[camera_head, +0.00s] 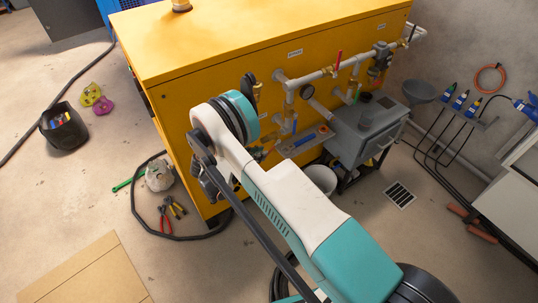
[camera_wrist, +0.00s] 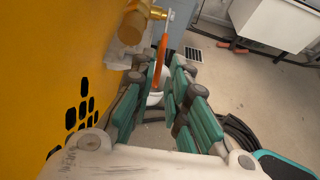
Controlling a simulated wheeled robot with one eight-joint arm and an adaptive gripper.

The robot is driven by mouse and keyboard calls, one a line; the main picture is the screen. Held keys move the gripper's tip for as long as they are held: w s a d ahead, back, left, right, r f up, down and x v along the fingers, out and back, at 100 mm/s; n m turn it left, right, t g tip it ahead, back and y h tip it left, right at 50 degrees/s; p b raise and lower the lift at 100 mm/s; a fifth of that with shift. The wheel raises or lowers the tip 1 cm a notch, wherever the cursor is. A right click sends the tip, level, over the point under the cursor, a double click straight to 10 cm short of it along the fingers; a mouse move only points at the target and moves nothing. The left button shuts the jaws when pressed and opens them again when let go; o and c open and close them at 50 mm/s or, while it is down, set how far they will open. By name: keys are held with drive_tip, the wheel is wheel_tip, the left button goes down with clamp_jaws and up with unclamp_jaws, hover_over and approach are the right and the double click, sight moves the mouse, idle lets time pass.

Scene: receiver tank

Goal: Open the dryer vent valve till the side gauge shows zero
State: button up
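In the wrist view, a brass valve body (camera_wrist: 133,25) stands out from the yellow cabinet wall (camera_wrist: 60,60), with an orange lever (camera_wrist: 161,50) hanging down from its fitting. My gripper (camera_wrist: 164,76) is open, its teal fingers on either side of a narrow gap. The lever's lower end is at the fingertips, close to the left one; I cannot tell whether they touch.
Pipes with a red lever (camera_head: 338,59) run along the yellow cabinet (camera_head: 250,45). A grey box (camera_head: 365,130) stands beside it. A white bucket (camera_head: 320,179), a floor grate (camera_head: 399,194), loose pliers (camera_head: 166,215) and a black hose (camera_head: 137,200) lie around.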

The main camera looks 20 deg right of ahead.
drive_tip(key=shift+b+x, duration=0.7)
drive_tip(key=shift+x, duration=2)
drive_tip(key=shift+c, duration=0.6)
clamp_jaws()
